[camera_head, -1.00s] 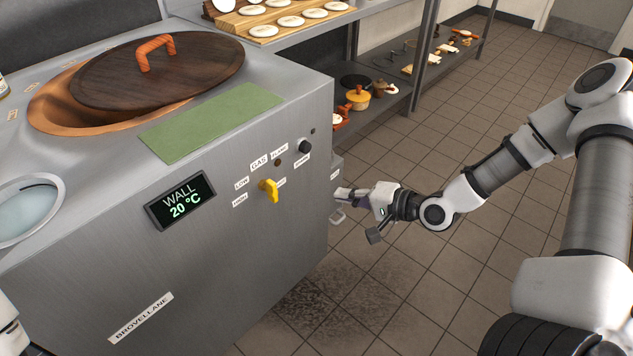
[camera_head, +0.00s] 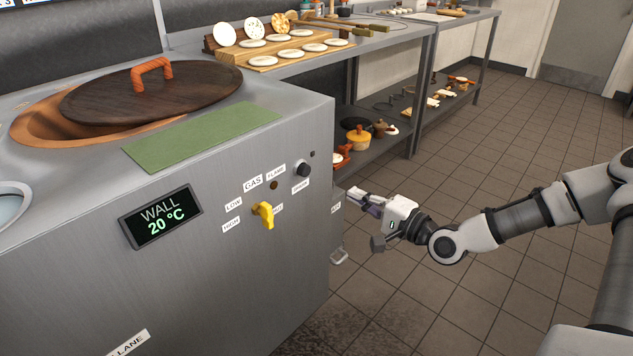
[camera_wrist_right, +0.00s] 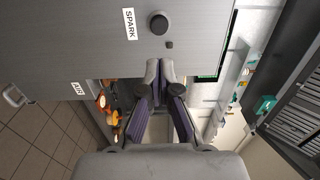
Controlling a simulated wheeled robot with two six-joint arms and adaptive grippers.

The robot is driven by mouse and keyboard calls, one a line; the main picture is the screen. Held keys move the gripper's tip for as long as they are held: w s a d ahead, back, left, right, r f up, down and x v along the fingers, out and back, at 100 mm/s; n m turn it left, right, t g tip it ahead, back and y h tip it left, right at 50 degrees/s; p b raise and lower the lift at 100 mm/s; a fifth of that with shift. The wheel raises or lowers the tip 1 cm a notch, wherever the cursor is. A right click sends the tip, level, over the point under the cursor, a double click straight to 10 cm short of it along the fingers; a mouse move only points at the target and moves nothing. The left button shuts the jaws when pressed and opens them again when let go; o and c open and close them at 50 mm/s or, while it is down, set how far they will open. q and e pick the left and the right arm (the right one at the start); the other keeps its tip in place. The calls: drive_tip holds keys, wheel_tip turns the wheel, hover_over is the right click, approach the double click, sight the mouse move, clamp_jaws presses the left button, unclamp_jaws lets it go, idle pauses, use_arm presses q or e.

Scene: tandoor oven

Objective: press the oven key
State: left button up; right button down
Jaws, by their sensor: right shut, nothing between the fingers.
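The grey steel oven (camera_head: 230,270) fills the left of the head view. Its front carries a yellow gas knob (camera_head: 263,214) and a round black button (camera_head: 303,170) near the right edge. In the right wrist view the black button (camera_wrist_right: 158,23) sits beside a SPARK label (camera_wrist_right: 130,23). My right gripper (camera_head: 351,192) is just right of the oven's front corner in the head view, apart from the button. The wrist view shows its fingers (camera_wrist_right: 160,72) shut and empty, below the button in the picture. My left gripper is out of view.
A display (camera_head: 161,216) reads WALL 20 °C. A dark lid (camera_head: 150,90) and a green mat (camera_head: 200,138) lie on the oven top. A shelf unit (camera_head: 432,80) with breads and pots stands behind. Open tiled floor (camera_head: 500,130) lies to the right.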

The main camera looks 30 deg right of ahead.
sight(308, 171)
drive_tip(key=b+x, duration=0.4)
drive_tip(key=x, duration=0.7)
drive_tip(key=shift+w+a+f, duration=0.15)
drive_tip(key=shift+w+f, duration=0.05)
drive_tip(key=shift+w+r, duration=0.15)
drive_tip(key=shift+w, duration=0.2)
drive_tip(key=shift+x, duration=0.95)
